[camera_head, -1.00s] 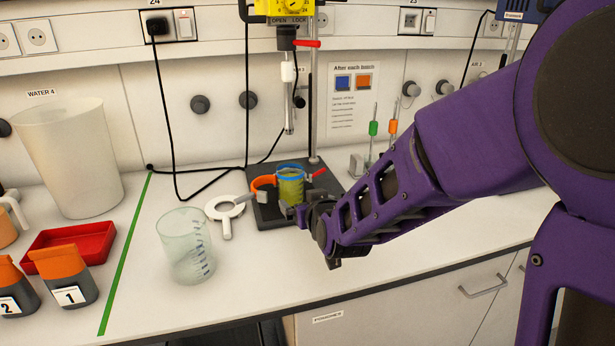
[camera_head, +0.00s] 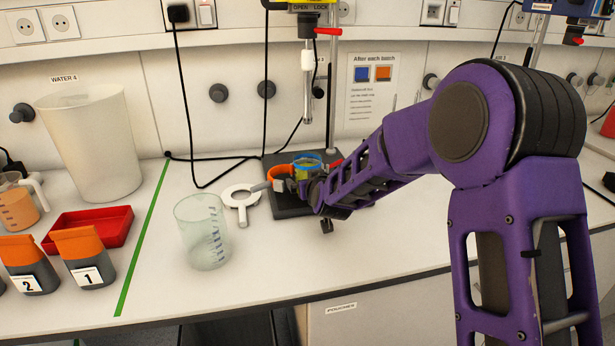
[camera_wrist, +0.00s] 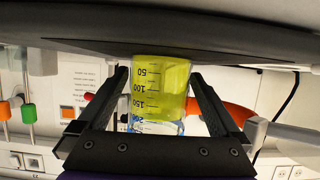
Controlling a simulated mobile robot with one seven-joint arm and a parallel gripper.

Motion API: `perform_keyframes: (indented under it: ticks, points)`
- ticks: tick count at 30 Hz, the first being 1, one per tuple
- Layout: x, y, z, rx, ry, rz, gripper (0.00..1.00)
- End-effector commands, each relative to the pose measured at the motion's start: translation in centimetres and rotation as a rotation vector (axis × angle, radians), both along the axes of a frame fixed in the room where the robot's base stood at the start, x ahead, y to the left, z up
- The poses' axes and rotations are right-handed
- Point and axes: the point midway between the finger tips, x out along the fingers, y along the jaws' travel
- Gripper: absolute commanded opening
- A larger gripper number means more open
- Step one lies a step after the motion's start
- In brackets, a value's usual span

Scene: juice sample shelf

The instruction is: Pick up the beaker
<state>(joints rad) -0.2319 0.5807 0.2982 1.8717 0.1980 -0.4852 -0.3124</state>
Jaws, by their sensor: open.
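The beaker (camera_head: 306,164) with yellow-green contents and a blue band at its rim stands on the dark base of the mixer stand. An orange clamp (camera_head: 281,173) sits at its left side. My gripper (camera_head: 314,188) is at the beaker's near side and hides its lower part in the head view. In the wrist view the beaker (camera_wrist: 160,88) appears upside down, with its printed scale showing. It lies between the two spread fingers of my gripper (camera_wrist: 159,80), with narrow gaps at the sides. The fingers are open.
An empty clear beaker (camera_head: 203,240) and a white ring with a handle (camera_head: 241,196) stand left of the base. The stand's shaft (camera_head: 307,85) hangs above. Further left are a red tray (camera_head: 92,228), numbered containers (camera_head: 85,262) and a tall water vessel (camera_head: 92,140).

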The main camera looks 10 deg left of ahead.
Motion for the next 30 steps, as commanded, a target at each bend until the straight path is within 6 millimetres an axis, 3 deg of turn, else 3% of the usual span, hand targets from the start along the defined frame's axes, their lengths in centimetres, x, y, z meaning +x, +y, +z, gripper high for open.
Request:
perform_keyframes:
  ticks: [9,24,30]
  points:
    - [0.47,0.21,-0.19,-0.001,0.000,0.000,0.98]
    - [0.45,0.20,-0.17,0.000,0.000,0.000,0.08]
    - [0.49,0.21,-0.05,0.001,-0.003,-0.001,0.06]
